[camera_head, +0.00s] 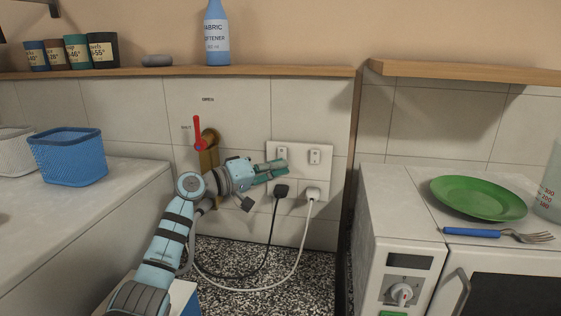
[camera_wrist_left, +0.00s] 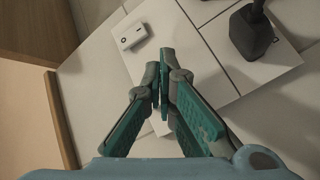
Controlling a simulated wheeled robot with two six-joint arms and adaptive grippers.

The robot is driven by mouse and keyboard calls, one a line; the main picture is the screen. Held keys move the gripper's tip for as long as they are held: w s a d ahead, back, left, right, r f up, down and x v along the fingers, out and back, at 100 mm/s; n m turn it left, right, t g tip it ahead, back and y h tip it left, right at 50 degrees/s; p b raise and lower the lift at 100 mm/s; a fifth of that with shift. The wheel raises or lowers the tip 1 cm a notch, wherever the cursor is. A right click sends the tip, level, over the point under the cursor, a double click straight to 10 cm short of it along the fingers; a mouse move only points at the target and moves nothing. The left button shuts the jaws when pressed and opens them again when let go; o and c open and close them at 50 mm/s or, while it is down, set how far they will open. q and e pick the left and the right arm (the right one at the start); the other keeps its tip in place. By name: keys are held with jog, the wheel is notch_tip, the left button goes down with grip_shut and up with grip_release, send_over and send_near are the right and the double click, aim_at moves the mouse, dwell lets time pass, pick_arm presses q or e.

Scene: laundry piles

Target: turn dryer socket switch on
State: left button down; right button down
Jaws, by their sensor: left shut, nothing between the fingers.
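A white double socket plate (camera_head: 300,149) is on the tiled wall, with a left switch (camera_head: 282,152) and a right switch (camera_head: 315,156). A black plug (camera_head: 281,191) sits below the left switch and a white plug (camera_head: 312,194) below the right one. My left gripper (camera_head: 280,167) is shut and empty, its fingertips just below the left switch and above the black plug. In the left wrist view, the shut fingertips (camera_wrist_left: 162,65) are between a white rocker switch (camera_wrist_left: 130,36) and the black plug (camera_wrist_left: 250,32). I cannot tell whether they touch the plate. My right gripper is not in view.
A red lever (camera_head: 197,132) on a brass valve is left of the plate. Cords hang from both plugs. A white appliance (camera_head: 386,251) with a dial stands to the right, bearing a green plate (camera_head: 478,197) and a fork (camera_head: 500,233). A blue basket (camera_head: 70,157) stands left.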

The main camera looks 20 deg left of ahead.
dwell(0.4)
pick_arm(q)
jog(key=shift+s+d+r+p, duration=0.15)
jog(key=shift+s+p, duration=0.15)
jog(key=shift+s, duration=0.35)
jog(key=shift+s+d+r+p, duration=0.1)
jog(key=shift+s+d+p, duration=0.2)
jog(key=shift+s, duration=0.5)
jog(key=shift+s+d+r+p, duration=0.15)
jog(key=shift+s+p, duration=0.3)
jog(key=shift+s, duration=0.35)
jog(key=shift+s+d+p, duration=0.2)
jog(key=shift+s+p, duration=0.15)
jog(key=shift+s, duration=0.45)
